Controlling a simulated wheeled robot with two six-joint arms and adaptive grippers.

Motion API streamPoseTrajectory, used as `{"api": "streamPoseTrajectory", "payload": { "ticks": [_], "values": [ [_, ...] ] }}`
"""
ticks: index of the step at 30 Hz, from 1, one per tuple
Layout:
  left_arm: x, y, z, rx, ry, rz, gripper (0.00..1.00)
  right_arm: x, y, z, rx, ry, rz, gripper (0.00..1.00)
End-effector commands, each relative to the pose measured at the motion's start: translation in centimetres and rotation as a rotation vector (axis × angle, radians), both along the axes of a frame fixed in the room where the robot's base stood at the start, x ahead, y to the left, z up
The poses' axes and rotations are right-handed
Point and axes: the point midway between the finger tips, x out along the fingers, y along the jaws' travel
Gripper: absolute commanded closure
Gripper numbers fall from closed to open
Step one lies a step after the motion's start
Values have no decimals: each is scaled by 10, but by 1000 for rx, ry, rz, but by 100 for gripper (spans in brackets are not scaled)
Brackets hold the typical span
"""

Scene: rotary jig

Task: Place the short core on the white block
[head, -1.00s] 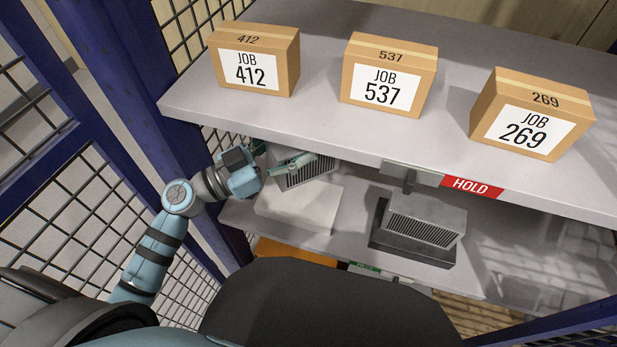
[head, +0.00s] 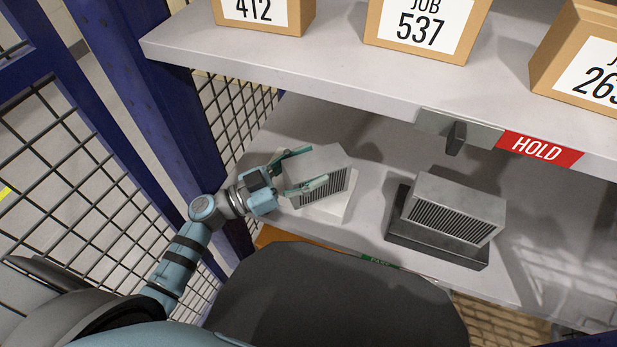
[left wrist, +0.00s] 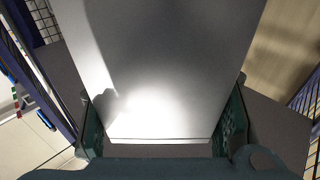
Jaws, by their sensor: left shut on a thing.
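The short core (head: 331,161), a grey block with a finned side, is at the white block (head: 342,206) on the lower shelf. My left gripper (head: 315,167) comes in from the left, with its teal fingers on either side of the core, shut on it. The core covers most of the white block's top; I cannot tell whether it rests on it or hangs just above. In the left wrist view the core's grey face (left wrist: 160,60) fills the space between the fingers. My right gripper is not in view.
A second finned core (head: 455,205) sits on a dark block (head: 435,246) to the right. The upper shelf (head: 340,75) overhangs, with a latch (head: 456,137) and red HOLD label (head: 538,148) on its edge. A blue post (head: 150,110) and mesh stand at the left.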

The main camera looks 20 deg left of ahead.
Motion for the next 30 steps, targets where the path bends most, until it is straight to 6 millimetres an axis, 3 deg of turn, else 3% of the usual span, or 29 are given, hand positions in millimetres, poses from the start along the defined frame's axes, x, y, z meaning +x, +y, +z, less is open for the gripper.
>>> {"api": "streamPoseTrajectory", "payload": {
  "ticks": [1, 11, 12, 15, 26, 30],
  "values": [
    [0, 0, -11, -2, -2, 0, 100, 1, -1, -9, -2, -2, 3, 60],
    [0, 0, -10, -2, -2, 0, 100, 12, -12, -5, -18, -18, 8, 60],
    [0, 0, -12, 0, 0, 0, 42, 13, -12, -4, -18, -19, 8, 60],
    [0, 0, -11, 0, 0, 0, 26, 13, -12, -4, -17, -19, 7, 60],
    [-1, 0, -8, 1, -1, 0, 25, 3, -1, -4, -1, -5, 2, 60],
    [-17, 19, -13, 5, 4, 0, 25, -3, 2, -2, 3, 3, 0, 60]
  ]
}}
